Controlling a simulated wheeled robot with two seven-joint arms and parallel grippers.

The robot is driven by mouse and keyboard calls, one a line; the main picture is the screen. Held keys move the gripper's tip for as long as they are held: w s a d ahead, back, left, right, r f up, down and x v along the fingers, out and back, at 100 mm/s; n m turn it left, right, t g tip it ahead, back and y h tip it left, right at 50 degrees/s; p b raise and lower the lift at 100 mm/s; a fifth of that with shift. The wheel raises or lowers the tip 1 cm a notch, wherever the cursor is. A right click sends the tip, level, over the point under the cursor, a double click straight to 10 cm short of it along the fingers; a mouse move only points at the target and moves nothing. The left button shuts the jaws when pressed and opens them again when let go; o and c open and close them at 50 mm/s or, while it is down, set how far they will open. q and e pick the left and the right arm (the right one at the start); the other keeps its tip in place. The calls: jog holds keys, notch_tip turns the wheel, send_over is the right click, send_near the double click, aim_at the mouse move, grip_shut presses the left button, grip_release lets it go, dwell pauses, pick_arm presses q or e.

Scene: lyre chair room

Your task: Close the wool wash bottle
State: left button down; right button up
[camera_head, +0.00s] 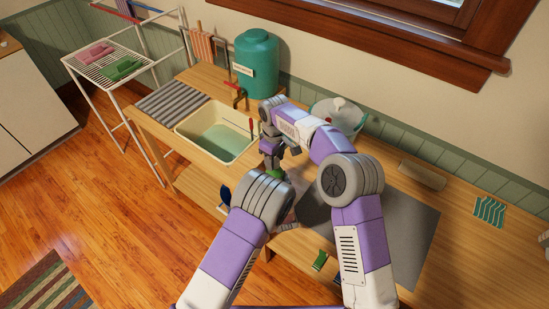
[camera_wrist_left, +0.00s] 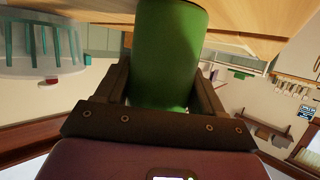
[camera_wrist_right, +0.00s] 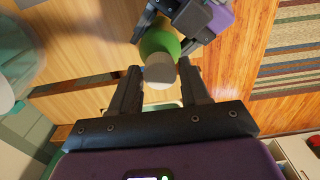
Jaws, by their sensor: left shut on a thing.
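The wool wash bottle is green (camera_wrist_left: 168,55), with a pale grey cap (camera_wrist_right: 160,70) at its top end. My left gripper (camera_wrist_left: 165,85) is shut on the bottle's body; it also shows in the right wrist view (camera_wrist_right: 185,25). My right gripper (camera_wrist_right: 160,75) is at the cap, one fingertip on each side of it; whether they press on it I cannot tell. In the head view my right gripper (camera_head: 268,152) points down over a small visible green part of the bottle (camera_head: 275,173). The left forearm hides most of the bottle and the left gripper there.
A cream sink basin (camera_head: 205,148) with water lies left of the grippers. A teal tank (camera_head: 257,62) stands behind it. A glass bowl (camera_head: 340,112) is behind my right arm. A grey mat (camera_head: 415,235) lies on the counter; a drying rack (camera_head: 105,65) stands at the left.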

jog(key=o, duration=0.3)
jog(key=shift+r, duration=0.1)
notch_tip(320, 180, up, 12)
dwell(0.5)
pick_arm(q)
jog(key=shift+c, duration=0.2)
grip_release()
